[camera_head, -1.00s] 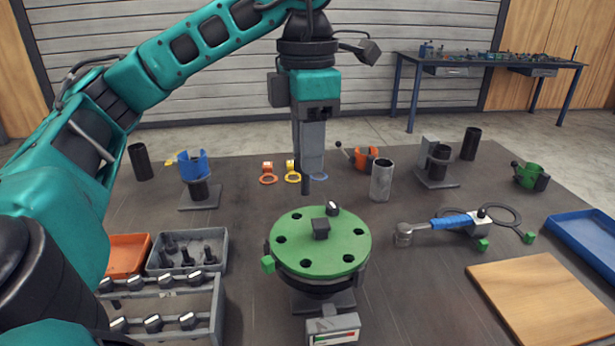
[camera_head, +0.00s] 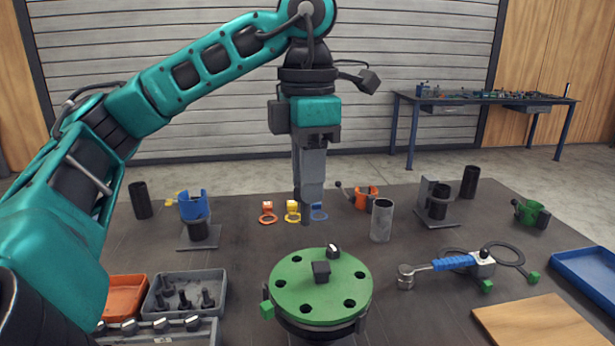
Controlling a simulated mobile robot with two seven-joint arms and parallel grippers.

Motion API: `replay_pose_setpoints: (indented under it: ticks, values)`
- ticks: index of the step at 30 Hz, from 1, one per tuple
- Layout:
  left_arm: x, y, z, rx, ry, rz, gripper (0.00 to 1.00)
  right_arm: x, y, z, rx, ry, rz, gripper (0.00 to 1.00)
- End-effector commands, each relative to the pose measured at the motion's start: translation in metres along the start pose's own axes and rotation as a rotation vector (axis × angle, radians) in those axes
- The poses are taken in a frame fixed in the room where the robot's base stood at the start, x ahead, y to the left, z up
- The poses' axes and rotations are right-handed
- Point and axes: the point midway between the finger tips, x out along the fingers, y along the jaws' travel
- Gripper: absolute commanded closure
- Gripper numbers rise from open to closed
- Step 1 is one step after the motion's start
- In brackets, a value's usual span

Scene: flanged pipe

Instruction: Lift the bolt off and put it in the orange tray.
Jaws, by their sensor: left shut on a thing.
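My left gripper (camera_head: 311,200) is shut and points straight down above the back of the table, behind the green flange. A dark bolt (camera_head: 306,215) shows between its fingertips, with its lower part sticking out below them; its head is hidden by the fingers. The orange tray (camera_head: 125,297) is at the front left, partly hidden by my left arm. My right gripper is not in view.
A grey tray (camera_head: 222,291) with several upright bolts stands right of the orange tray, with a rack (camera_head: 204,330) of bolts in front. A grey cylinder (camera_head: 381,220), a blue-handled wrench (camera_head: 450,263) and a wooden board (camera_head: 550,328) are to the right.

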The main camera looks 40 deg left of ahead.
Motion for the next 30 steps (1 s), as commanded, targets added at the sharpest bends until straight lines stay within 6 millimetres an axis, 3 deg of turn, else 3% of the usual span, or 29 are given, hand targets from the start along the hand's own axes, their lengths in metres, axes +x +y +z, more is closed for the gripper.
replay_pose_setpoints:
  ticks: [21,30]
  values:
    - [-0.043,0.000,0.000,-0.001,-0.002,0.002,1.00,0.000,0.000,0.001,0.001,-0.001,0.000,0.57]
    - [-0.046,0.000,0.000,0.000,0.000,0.000,1.00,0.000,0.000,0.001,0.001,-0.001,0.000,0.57]
